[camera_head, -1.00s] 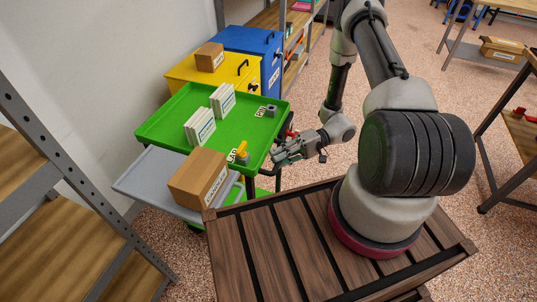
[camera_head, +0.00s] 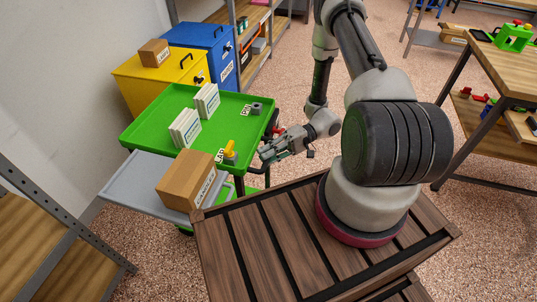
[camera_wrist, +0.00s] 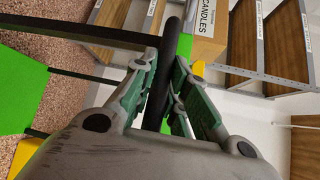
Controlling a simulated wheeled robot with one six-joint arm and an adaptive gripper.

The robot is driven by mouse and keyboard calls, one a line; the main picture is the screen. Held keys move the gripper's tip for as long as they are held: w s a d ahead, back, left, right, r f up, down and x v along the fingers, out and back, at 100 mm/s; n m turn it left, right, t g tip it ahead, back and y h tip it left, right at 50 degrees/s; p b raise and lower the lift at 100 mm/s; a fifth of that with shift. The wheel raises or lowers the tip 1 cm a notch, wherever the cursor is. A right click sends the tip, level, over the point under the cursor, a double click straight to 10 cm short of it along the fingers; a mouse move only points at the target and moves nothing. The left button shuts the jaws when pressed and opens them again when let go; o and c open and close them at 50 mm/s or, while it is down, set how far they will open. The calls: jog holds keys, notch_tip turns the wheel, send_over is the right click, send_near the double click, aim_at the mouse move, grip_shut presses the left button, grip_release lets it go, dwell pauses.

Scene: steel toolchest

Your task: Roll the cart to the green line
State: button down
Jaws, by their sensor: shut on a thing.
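The cart has a green top tray (camera_head: 151,132) and stands to the left of my wooden-slatted base. Its dark handle bar (camera_wrist: 171,40) runs between my fingers in the wrist view. My gripper (camera_head: 267,154) is at the cart's right side, shut on that handle; in the wrist view my gripper (camera_wrist: 163,78) has a finger on each side of the bar. White boxes (camera_head: 186,128), a yellow part (camera_head: 230,149) and a grey part (camera_head: 256,107) are on the tray. I cannot make out a green line on the floor.
A cardboard box (camera_head: 188,182) sits on a grey side shelf (camera_head: 130,183) by the cart. Yellow (camera_head: 146,93) and blue (camera_head: 208,50) cabinets stand beyond. A metal rack (camera_head: 58,220) is at left, a workbench (camera_head: 500,70) at right. Speckled floor (camera_head: 300,100) is open beyond my gripper.

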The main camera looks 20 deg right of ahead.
jog(key=shift+s+d, duration=0.15)
jog(key=shift+d, duration=0.1)
jog(key=c, duration=1.7)
grip_release()
jog(key=d, duration=0.4)
jog(key=w+d+r, duration=0.1)
jog(key=d, duration=0.6)
jog(key=shift+w+d+r, duration=0.3)
jog(key=shift+d, duration=0.1)
jog(key=shift+d, duration=0.1)
